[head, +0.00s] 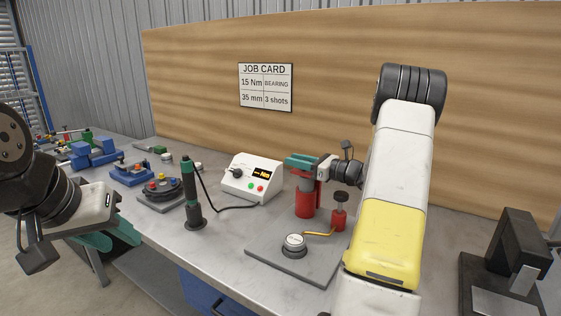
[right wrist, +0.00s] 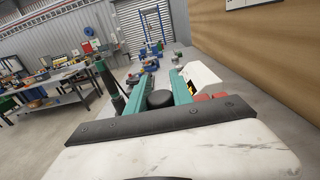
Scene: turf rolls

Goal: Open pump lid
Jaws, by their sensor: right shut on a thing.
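The pump is a red cylinder (head: 305,203) standing on a grey base plate (head: 265,262), with a smaller red post beside it and a brass pipe to a round fitting. My right gripper (head: 299,162) reaches over the top of the cylinder, its teal fingers level with it. In the right wrist view the gripper (right wrist: 158,92) is shut on the pump lid, whose dark round top (right wrist: 159,98) shows between the fingers. In the head view the fingers mostly hide the lid. My left gripper (head: 112,237) hangs at the bench's left edge, apart from the pump; its finger gap is unclear.
A white control box (head: 252,180) stands behind the pump. A green-and-black tool (head: 190,195) stands upright, left of the pump. A round fixture with coloured knobs (head: 163,188) lies farther left. A dark press-like stand (head: 512,262) is at right.

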